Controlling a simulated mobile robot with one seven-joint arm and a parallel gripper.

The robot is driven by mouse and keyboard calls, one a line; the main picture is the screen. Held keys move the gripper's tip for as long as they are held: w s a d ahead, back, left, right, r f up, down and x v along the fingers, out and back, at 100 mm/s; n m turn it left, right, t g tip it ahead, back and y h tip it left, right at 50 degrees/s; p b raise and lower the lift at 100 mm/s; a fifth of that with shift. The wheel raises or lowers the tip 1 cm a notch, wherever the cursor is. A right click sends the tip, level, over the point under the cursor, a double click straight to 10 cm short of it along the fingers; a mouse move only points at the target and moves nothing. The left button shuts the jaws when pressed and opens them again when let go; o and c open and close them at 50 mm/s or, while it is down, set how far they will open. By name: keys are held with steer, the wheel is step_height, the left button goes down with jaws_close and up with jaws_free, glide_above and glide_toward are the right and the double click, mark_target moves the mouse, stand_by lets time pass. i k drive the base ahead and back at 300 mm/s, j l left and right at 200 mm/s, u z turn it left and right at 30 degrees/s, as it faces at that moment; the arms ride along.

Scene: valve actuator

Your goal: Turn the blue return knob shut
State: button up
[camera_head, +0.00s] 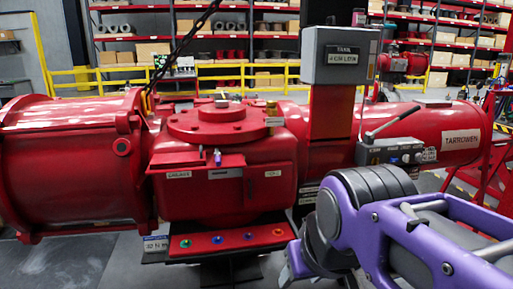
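Several small coloured knobs sit in a row on a red ledge (230,248) below the actuator's central housing (225,180). A blue knob (217,239) is second from the left, between a green knob (185,243) and a dark knob (248,236). An orange-red knob (278,232) is at the right end. A small blue-purple piece (217,157) also stands on the housing's front. Labels are too small to read, so I cannot tell which is the return knob. My purple arm fills the lower right. Its end (290,266) is right of the ledge; its fingers are not clear.
A grey control box (390,151) with a lever and small knobs is mounted at right. A grey display box (340,55) stands above on a red post. Large red cylinders (75,160) flank the housing. Yellow rails and shelves are behind. Floor (60,265) is open at lower left.

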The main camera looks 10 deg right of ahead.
mark_target(393, 159)
steer(key=z, duration=1.3)
steer(key=i+l, duration=0.2)
steer(key=i, duration=0.25)
steer(key=i+l+z, duration=0.15)
steer(key=i, duration=0.35)
steer(key=i+l, duration=0.25)
steer(key=i, duration=0.2)
steer(key=z, duration=0.05)
